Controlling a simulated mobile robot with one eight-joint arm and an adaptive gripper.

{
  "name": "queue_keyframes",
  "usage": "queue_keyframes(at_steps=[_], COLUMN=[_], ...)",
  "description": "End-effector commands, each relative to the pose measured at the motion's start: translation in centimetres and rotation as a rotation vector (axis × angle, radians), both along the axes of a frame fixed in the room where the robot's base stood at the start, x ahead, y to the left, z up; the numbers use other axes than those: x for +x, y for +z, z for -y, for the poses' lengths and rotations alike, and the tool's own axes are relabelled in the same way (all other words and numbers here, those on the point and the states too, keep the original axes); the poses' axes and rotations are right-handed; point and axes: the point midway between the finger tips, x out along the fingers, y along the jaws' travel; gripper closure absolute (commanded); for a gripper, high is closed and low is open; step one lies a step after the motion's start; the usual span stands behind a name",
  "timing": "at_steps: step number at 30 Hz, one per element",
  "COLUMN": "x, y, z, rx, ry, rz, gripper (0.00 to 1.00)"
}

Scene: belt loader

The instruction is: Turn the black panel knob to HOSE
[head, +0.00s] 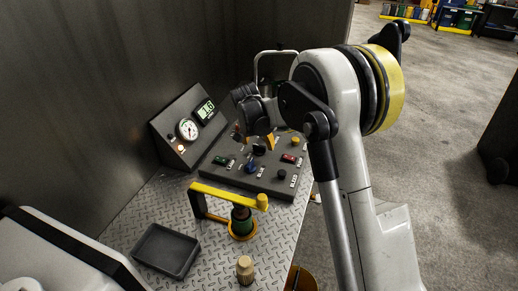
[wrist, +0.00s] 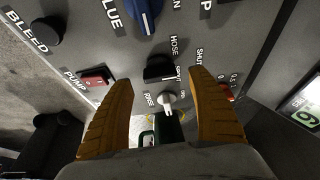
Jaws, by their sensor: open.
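The black panel knob (wrist: 157,67) sits on the dark sloped control panel (head: 232,177), with the label HOSE beside its upper right and other labels beside and below it. Which label its pointer faces I cannot tell. In the head view the knob (head: 259,149) shows just below my gripper. My gripper (head: 254,138) is open, its two orange fingers pointing down at the panel. In the wrist view the fingers (wrist: 162,80) stand apart on either side of the knob, with visible gaps; contact does not show.
A gauge box (head: 188,129) stands behind left. A yellow bracket (head: 228,195), a grey tray (head: 166,251) and a wooden piece (head: 245,269) are in front.

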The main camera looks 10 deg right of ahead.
Motion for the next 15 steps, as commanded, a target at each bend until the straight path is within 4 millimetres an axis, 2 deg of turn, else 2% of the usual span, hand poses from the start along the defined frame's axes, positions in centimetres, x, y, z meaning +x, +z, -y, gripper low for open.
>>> queue_keyframes(at_steps=[1, 6, 15], x=[0.3, 0.8, 1.0], y=[-1.0, -2.5, -2.8], z=[0.2, 0.6, 0.7], rx=[0.000, 0.000, 0.000], ry=[-0.001, 0.001, 0.001], rz=[0.000, 0.000, 0.000], gripper=[0.32, 0.32, 0.32])
